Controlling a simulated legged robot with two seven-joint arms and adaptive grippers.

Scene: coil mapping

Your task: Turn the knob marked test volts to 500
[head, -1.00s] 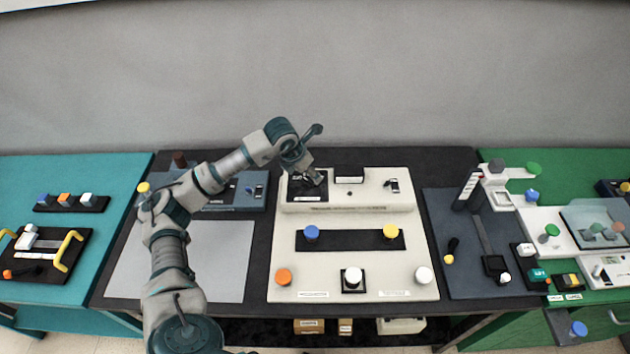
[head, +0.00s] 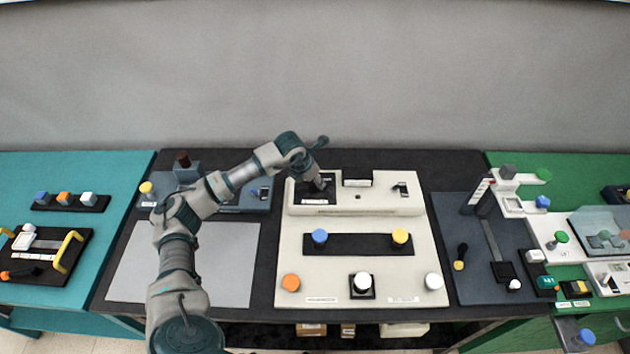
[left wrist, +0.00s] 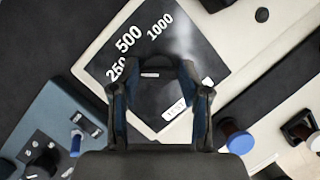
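The test volts dial plate (left wrist: 101,67) is a black square on the pale console, marked 250, 500 and 1000 in white in the left wrist view. It also shows at the console's back left in the head view (head: 315,200). The dark knob (left wrist: 160,95) lies between the fingers of my left gripper (left wrist: 158,72), with a small white mark on its far side. Whether the fingers touch or grip it is unclear. In the head view my left gripper (head: 318,183) is over the plate and hides the knob. My right gripper is not in view.
The pale console (head: 360,272) also carries a blue knob (head: 320,236), a yellow knob (head: 400,236), an orange knob (head: 291,283) and two white knobs. A blue-grey box (head: 240,205) stands to its left.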

